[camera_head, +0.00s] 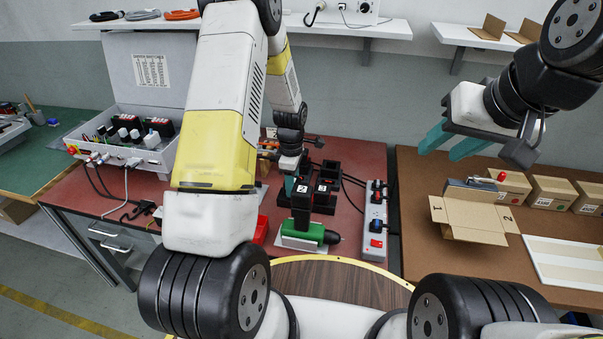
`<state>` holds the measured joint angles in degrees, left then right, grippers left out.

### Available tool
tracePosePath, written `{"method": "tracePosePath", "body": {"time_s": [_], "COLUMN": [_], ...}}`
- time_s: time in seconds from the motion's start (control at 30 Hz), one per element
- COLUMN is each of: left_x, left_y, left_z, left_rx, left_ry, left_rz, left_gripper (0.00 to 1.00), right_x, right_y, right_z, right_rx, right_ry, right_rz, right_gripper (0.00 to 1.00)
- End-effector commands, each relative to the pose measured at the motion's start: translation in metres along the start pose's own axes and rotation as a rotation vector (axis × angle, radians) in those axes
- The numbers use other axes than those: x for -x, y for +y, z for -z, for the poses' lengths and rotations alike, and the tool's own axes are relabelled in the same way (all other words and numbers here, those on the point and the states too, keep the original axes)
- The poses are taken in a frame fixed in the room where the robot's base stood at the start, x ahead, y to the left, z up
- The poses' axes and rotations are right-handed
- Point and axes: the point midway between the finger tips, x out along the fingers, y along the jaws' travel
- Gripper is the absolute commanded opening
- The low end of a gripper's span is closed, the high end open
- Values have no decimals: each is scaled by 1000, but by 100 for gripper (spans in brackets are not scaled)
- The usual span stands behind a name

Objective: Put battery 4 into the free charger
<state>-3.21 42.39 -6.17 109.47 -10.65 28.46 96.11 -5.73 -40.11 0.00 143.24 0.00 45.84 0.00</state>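The labels are too small to read surely, so I cannot pick out battery 4 or the free charger. My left gripper (290,185) points down at the left side of these blocks. Its teal fingers are partly hidden, and whether they hold anything is unclear. My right gripper (452,144) is open and empty, above and behind an open cardboard box on the brown table.
A power strip (375,220) with red switches lies right of the blocks. A red bin (260,230) is left of the screwdriver. The open cardboard box (469,212) and closed boxes (551,192) stand right. A grey case (140,120) stands left.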

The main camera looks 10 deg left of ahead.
Motion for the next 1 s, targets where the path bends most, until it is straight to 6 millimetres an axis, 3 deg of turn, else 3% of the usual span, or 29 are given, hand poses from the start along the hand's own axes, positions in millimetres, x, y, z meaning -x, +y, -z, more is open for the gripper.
{"method": "tracePosePath", "body": {"time_s": [1.0], "left_x": [41], "left_y": [0], "left_z": [0], "left_rx": [0], "left_ry": [-1], "left_rz": [0], "left_gripper": [0], "right_x": [0], "right_y": [0], "right_z": [0], "right_rx": [0], "right_ry": [0], "right_rz": [0], "right_gripper": [40]}}
